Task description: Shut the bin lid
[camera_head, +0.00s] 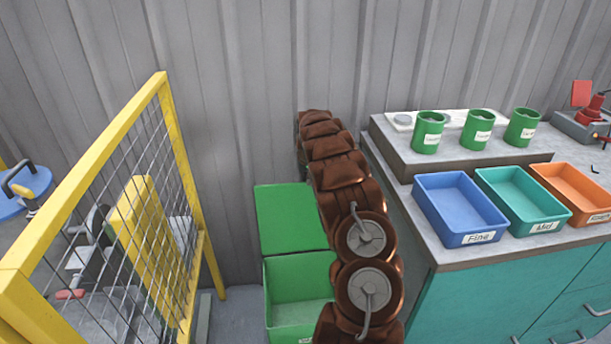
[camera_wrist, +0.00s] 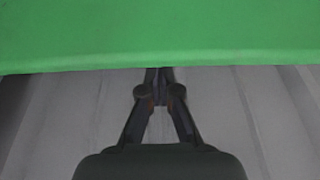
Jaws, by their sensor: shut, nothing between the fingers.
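The green bin (camera_head: 297,291) stands on the floor between the yellow fence and the workbench, with its open inside showing. Its green lid (camera_head: 288,218) is up, leaning back toward the wall behind the bin. My brown arm covers the right side of both. My gripper is hidden in the head view. In the wrist view my gripper (camera_wrist: 158,76) is shut and empty, its tips at the edge of a green panel (camera_wrist: 160,35), which looks like the lid. I cannot tell whether the tips touch it.
A yellow mesh fence (camera_head: 165,185) stands left of the bin. To the right, a teal workbench (camera_head: 500,290) carries blue (camera_head: 458,203), teal (camera_head: 522,195) and orange (camera_head: 570,190) trays, with green cups (camera_head: 428,135) behind. The corrugated wall (camera_head: 230,90) closes the back.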

